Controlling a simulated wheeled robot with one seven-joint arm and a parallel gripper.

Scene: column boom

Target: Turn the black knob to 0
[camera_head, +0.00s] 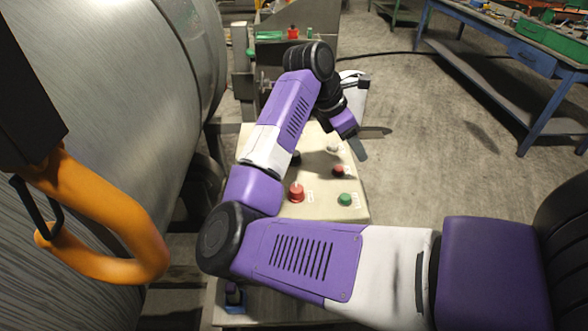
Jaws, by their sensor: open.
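The cream control panel (318,208) lies in the middle of the view, partly behind my arm. A small black knob (296,158) shows at the panel's left side, right beside my purple and white arm link, which hides part of it. Its pointer and markings are too small to read. My gripper (352,140) is above the panel's far right edge, to the right of the black knob and apart from it. It is open, and nothing shows between its fingers. The wrist hides part of the fingers.
The panel also bears a large red button (296,192), a smaller red one (338,171), a green one (345,199) and a pale one (332,148). A large metal cylinder (120,90) fills the left. A blue workbench (500,45) stands at the upper right. Floor between is clear.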

